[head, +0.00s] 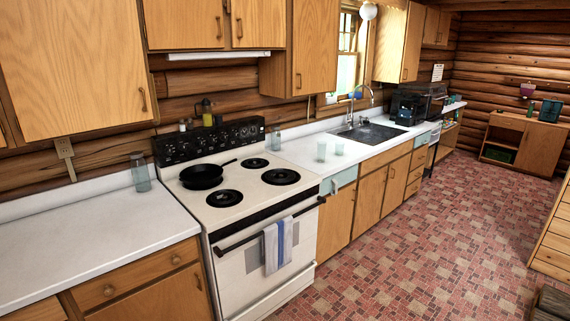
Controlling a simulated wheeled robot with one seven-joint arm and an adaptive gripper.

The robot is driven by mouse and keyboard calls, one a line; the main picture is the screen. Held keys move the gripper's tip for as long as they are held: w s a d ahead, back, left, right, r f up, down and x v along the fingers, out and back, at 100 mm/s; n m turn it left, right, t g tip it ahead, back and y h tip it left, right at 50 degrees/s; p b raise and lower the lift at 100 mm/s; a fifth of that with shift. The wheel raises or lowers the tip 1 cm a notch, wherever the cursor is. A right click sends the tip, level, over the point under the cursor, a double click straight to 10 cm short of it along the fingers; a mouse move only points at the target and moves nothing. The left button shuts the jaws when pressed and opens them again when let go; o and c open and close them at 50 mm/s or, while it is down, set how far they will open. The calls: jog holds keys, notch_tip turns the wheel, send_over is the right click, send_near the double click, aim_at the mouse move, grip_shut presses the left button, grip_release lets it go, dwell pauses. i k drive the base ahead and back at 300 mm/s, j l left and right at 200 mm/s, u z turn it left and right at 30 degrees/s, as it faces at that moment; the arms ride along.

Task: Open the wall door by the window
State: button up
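The window (348,52) is in the back wall above the sink. A wooden wall cabinet door (318,42) with a small handle (299,81) hangs just left of the window and looks shut. Another wall cabinet door (413,42) hangs just right of the window and also looks shut. Which of the two the task means cannot be told from this view. My gripper and arm are not in view.
A white stove (262,258) with a black pan (202,176) stands below the left cabinets. Glasses (321,151) stand on the counter (297,150) beside the sink (369,132). A wooden drawer unit (554,238) is at the right edge. The brick-patterned floor (430,235) between is clear.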

aim_at(315, 23)
jog(key=i+l+z, duration=0.1)
jog(key=i, duration=2.6)
